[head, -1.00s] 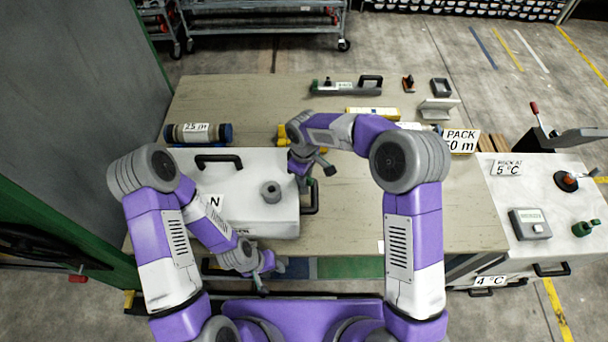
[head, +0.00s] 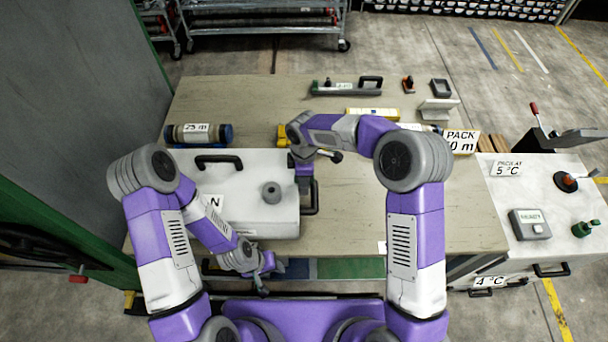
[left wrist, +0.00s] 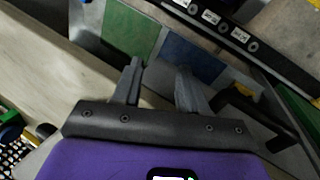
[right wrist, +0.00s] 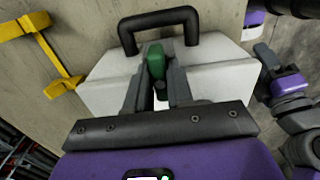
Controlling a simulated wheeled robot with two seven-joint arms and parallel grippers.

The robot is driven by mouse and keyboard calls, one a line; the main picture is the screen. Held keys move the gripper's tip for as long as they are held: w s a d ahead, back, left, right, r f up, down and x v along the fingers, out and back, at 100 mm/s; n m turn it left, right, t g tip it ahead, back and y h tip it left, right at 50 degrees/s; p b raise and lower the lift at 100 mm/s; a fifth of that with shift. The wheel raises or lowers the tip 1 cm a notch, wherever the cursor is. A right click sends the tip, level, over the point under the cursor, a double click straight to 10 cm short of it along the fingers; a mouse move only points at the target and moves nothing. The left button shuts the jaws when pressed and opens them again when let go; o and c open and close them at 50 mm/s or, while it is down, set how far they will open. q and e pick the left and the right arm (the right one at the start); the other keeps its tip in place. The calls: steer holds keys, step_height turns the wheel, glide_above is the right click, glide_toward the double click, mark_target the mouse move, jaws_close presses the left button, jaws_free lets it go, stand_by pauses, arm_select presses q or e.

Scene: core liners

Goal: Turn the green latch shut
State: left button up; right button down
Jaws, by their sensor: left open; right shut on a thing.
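The green latch (right wrist: 156,60) shows in the right wrist view, between the fingers of my right gripper (right wrist: 157,85), which is shut on it. The latch is on the end of the white case (right wrist: 215,80), beside the case's black handle (right wrist: 160,18). In the head view my right gripper (head: 304,168) is at the right end of the white case (head: 245,222) and hides the latch. My left gripper (head: 264,272) is open and empty in front of the table edge; its fingers also show in the left wrist view (left wrist: 158,88).
A tube labelled 25 m (head: 198,133) lies behind the case. A yellow bracket (right wrist: 50,50) lies near my right gripper. A green-grey tool (head: 345,88) and small items stand at the back. The table (head: 400,215) right of the case is mostly clear.

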steer(key=shift+r, duration=0.1)
steer(key=c, duration=1.1)
jaws_free()
step_height(320, 180, up, 8)
steer(key=shift+f, duration=0.25)
